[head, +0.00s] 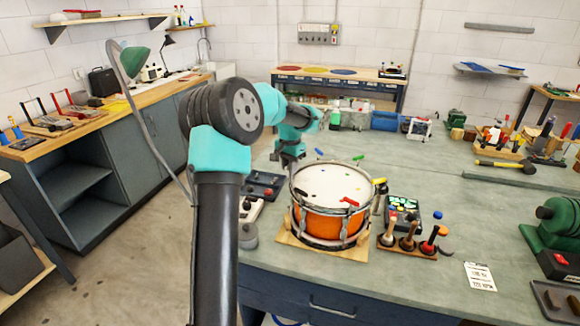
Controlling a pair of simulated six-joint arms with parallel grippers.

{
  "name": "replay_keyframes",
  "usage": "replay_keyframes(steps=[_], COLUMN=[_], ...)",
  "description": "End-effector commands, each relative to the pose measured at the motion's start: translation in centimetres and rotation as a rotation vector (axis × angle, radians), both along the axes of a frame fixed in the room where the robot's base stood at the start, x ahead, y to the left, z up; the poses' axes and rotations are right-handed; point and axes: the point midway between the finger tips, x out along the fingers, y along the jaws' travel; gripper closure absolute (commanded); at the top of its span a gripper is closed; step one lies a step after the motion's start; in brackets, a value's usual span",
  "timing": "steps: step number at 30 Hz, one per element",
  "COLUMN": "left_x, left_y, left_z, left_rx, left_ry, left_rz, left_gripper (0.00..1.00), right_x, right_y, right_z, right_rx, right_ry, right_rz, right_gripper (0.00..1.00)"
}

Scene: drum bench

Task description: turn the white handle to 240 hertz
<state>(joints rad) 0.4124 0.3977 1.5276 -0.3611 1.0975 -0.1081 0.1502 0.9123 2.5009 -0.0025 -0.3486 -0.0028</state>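An orange drum (325,224) with a white head and metal rim stands on a wooden board on the bench. Coloured handles sit around its rim: blue (319,152), green (358,158), yellow (379,181) and red (350,201). I cannot make out a white handle; it may be hidden or blend with the drumhead. My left gripper (290,165) points down at the drum's back left edge. Its fingertips are small and partly hidden, so I cannot tell whether it touches anything or is open. My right gripper is not in view.
A wooden rack (407,246) with upright tools stands right of the drum. A dark tray (263,184) lies to its left. A printed white card (480,276) lies at the front right; its text is too small to read. A green machine (560,225) is at the right edge.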

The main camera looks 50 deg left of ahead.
Motion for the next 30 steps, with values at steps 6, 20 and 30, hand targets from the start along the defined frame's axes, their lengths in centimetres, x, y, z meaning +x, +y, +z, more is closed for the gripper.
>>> replay_keyframes(steps=[6,20,30], left_x=[0.0,0.1,0.1], left_y=[0.0,0.0,0.0], left_z=[0.0,1.9,8.0], left_rx=[0.0,0.0,0.001], left_ry=[0.0,-0.002,-0.002], left_rz=[-0.001,-0.001,-0.002], left_gripper=[0.62,0.62,0.62], right_x=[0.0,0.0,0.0], right_y=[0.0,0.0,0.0], right_z=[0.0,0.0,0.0], right_rx=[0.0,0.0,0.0], right_ry=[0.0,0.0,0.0], right_rz=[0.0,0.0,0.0], right_gripper=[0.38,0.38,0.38])
